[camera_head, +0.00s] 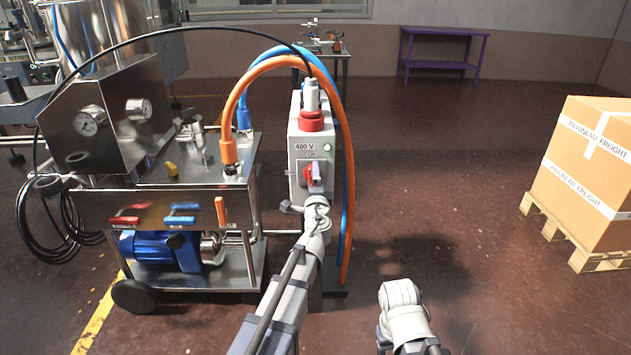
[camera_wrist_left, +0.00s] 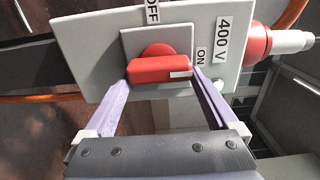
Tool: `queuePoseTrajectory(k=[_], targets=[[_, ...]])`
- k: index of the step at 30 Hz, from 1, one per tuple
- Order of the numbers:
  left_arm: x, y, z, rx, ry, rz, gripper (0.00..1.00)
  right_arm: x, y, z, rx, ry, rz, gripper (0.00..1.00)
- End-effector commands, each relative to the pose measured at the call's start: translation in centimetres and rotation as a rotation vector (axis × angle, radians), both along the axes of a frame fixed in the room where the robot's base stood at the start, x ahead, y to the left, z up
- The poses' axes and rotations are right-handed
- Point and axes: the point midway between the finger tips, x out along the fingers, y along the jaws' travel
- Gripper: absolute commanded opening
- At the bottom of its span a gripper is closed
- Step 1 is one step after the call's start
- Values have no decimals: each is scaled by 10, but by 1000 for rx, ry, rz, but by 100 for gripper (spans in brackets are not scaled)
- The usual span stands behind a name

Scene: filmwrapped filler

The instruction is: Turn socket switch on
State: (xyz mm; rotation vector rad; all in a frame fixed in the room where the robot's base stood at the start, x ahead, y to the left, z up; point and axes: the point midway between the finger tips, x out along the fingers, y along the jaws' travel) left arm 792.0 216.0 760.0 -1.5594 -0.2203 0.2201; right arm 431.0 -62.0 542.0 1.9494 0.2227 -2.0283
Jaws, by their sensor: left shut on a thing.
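The socket switch is a red rotary knob (camera_head: 313,174) on a grey 400 V socket box (camera_head: 299,138) on a post. In the left wrist view the knob (camera_wrist_left: 158,70) has its white mark at the end beside the ON label (camera_wrist_left: 201,58); the OFF label (camera_wrist_left: 153,12) is at the top. A green lamp (camera_head: 327,147) shows on the box. My left gripper (camera_wrist_left: 160,78) is shut on the knob, one finger at each end of its handle. In the head view my left wrist partly hides the lower box. Part of my right arm shows, but its fingers do not.
A steel pump cart (camera_head: 185,211) stands close left of the box. Orange (camera_head: 348,215) and blue hoses arch over and down beside the post. A large carton (camera_head: 590,160) on a pallet stands at right. The floor between is clear.

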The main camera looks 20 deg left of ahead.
Motion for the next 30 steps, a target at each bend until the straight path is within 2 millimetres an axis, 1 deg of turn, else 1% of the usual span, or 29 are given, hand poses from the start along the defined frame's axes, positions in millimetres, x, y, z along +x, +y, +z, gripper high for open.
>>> queuePoseTrajectory(k=[15,16,18,26,30], targets=[[-1,-1,-1,17,5,-1,37,0,0,0,0,0,0,60],[-1,-1,-1,17,5,-2,95,0,0,-1,0,0,0,60],[-1,-1,-1,16,5,-2,100,0,0,0,0,0,0,60],[-2,-1,0,15,4,-1,100,0,0,0,0,0,0,60],[-10,-3,0,14,4,-1,100,0,0,0,0,0,0,60]])
